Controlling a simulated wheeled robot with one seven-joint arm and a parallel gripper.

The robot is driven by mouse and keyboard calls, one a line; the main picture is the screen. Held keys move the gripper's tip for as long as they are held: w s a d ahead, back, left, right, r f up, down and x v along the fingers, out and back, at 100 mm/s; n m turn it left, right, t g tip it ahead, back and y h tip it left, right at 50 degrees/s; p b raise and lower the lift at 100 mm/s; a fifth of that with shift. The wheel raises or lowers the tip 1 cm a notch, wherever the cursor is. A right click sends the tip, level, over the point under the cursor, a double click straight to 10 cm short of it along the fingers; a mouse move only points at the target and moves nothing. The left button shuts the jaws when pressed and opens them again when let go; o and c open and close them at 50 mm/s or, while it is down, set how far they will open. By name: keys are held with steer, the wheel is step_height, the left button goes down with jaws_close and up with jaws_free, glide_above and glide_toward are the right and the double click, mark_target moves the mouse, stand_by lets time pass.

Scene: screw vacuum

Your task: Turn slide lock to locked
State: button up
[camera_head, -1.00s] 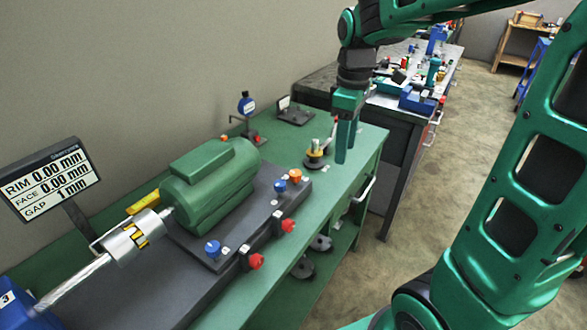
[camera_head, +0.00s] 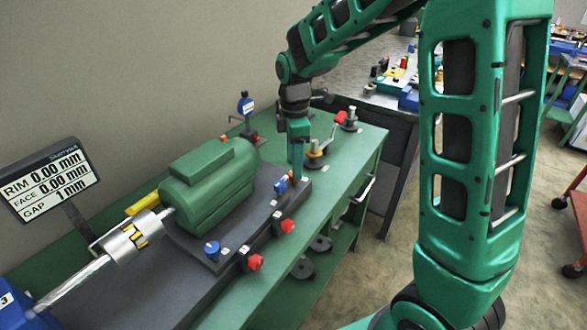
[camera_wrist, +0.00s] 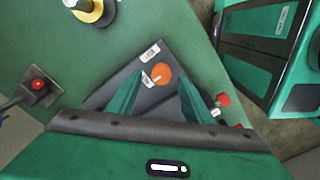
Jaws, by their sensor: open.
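An orange knob (camera_wrist: 161,74) with a white pointer sits on the dark base plate (camera_wrist: 120,88), beside a small white label, in the wrist view. My gripper (camera_wrist: 160,86) is open above it, with one green finger on each side of the knob. I cannot tell whether the fingers touch it. In the head view my gripper (camera_head: 297,172) hides the orange knob at the plate's far end. A blue knob (camera_head: 280,186) is just left of it.
A green motor (camera_head: 200,180) stands on the plate left of my gripper. Red knobs (camera_head: 288,226) line the plate's right edge. A dial gauge (camera_head: 245,105) stands behind. A round stand with a metal pin (camera_head: 315,148) is close on the right. A readout (camera_head: 48,180) shows zeros for rim and face.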

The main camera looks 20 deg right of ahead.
steer(key=shift+f, duration=1.25)
steer(key=shift+c, duration=0.7)
steer(key=c, duration=0.9)
steer(key=shift+d, duration=0.1)
steer(key=shift+r, duration=0.1)
